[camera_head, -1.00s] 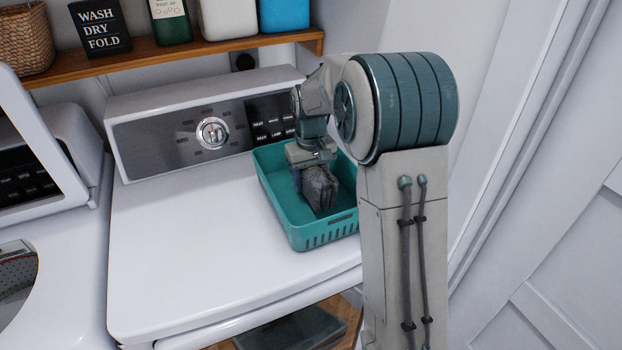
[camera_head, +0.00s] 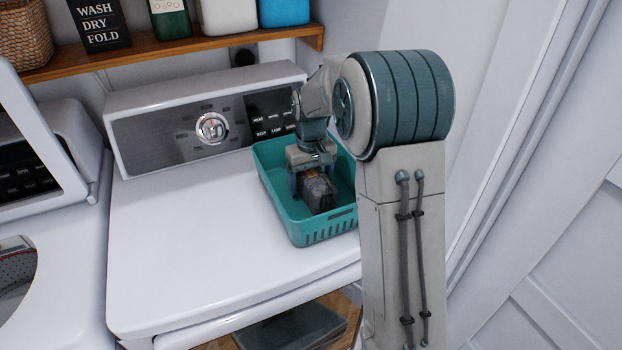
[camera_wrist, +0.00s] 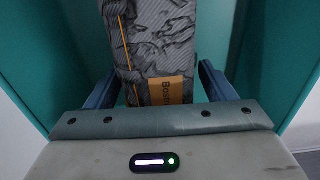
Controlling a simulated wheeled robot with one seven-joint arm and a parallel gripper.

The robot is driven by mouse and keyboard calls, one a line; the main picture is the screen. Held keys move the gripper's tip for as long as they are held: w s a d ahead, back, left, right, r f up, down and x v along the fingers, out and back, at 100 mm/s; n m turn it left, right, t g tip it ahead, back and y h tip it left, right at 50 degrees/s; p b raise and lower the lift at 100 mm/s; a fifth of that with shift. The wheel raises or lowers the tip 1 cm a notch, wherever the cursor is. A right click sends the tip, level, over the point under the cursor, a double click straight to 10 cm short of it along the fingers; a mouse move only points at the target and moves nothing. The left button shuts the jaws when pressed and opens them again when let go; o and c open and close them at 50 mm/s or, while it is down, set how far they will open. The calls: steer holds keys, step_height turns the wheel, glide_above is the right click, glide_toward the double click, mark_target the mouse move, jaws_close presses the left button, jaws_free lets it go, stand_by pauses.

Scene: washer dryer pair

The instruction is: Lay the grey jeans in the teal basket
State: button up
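The grey jeans (camera_head: 319,192) are a folded dark grey bundle inside the teal basket (camera_head: 308,231), which stands on top of the right-hand white machine. In the wrist view the jeans (camera_wrist: 158,45) show a creased pattern, an orange seam and a tan label with lettering. My gripper (camera_head: 313,182) is down in the basket over the jeans. Its two blue fingers are spread, one on each side of the jeans, with a gap at the right finger in the wrist view. The underside of the jeans is hidden.
A control panel with a dial (camera_head: 212,128) stands behind the basket. A wooden shelf (camera_head: 180,52) with a basket, sign and bottles runs above. The white machine top (camera_head: 190,230) left of the basket is clear. A wall and door are at the right.

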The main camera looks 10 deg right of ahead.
step_height(320, 180, up, 12)
steer(key=shift+r, duration=0.5)
steer(key=s+f+m+t, duration=0.1)
steer(key=s+f, duration=0.1)
steer(key=s, duration=1.1)
steer(key=s+f+m+t, duration=0.1)
steer(key=s+f+t, duration=0.1)
steer(key=s, duration=1.2)
steer(key=shift+f, duration=0.55)
